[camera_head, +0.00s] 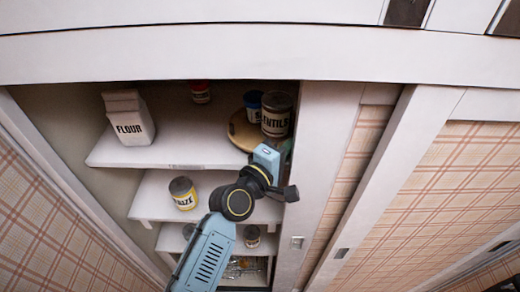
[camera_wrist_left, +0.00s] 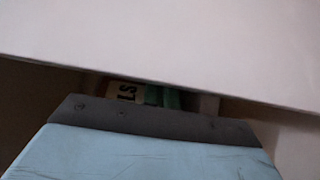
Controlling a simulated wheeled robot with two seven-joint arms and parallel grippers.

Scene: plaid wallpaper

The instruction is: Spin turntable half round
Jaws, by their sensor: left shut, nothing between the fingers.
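The turntable (camera_head: 238,132) is a round wooden board on the upper shelf, at its right end beside the white cabinet upright. A large LENTILS can (camera_head: 277,122) and a smaller dark jar with a blue lid (camera_head: 253,104) stand on it. My left gripper (camera_head: 268,157) is just in front of and below the turntable's right side, hiding part of its front; contact cannot be told. It is shut and empty. In the left wrist view its blue and grey body (camera_wrist_left: 150,125) fills the bottom, with a label ending in LS (camera_wrist_left: 126,91) beyond. My right gripper is out of view.
A FLOUR bag (camera_head: 129,118) stands at the upper shelf's left, and a red-lidded jar (camera_head: 200,92) at its back. A yellow-labelled can (camera_head: 183,193) is on the shelf below. The white upright (camera_head: 322,150) is close on the right. The upper shelf's middle front is clear.

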